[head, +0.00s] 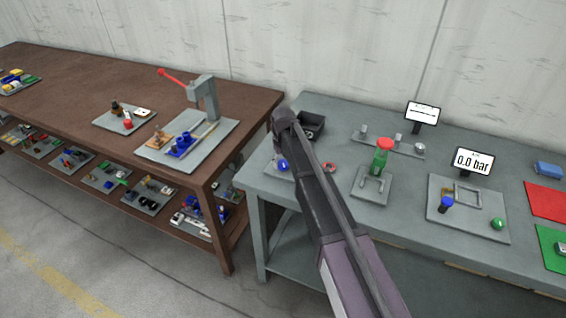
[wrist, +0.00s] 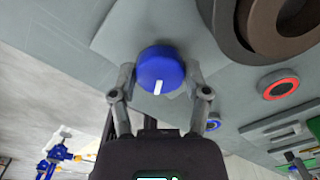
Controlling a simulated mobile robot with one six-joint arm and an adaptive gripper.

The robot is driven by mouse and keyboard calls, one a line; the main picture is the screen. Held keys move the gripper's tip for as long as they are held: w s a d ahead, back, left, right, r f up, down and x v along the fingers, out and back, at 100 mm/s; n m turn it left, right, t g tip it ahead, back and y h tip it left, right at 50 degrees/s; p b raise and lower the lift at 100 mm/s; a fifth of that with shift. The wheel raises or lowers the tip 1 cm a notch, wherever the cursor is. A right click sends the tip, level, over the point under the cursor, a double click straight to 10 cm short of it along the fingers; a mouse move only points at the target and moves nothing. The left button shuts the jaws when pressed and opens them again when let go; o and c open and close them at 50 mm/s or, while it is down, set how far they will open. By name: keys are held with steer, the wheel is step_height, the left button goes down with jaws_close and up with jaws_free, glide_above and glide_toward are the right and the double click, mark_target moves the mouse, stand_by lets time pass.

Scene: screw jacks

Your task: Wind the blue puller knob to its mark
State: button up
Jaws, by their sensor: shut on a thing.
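The blue puller knob (wrist: 160,70) is round, with a white line on its face, and shows in the middle of the wrist view. My gripper (wrist: 160,76) has one finger on each side of the knob and is shut on it. The white line points down in the picture, towards my wrist. I cannot make out a separate mark beside the knob. In the head view my arm covers the gripper. A small blue round thing (head: 283,166) shows left of my arm there; I cannot tell whether it is the same knob.
A red ring (wrist: 280,84) lies right of the knob, below large dark round forms (wrist: 280,25). A brown table (head: 80,75) stands left, beyond a gap.

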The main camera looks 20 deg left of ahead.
steer(key=shift+s+d, duration=0.1)
steer(key=shift+s, duration=0.05)
steer(key=o, duration=1.1)
steer(key=shift+o, duration=0.2)
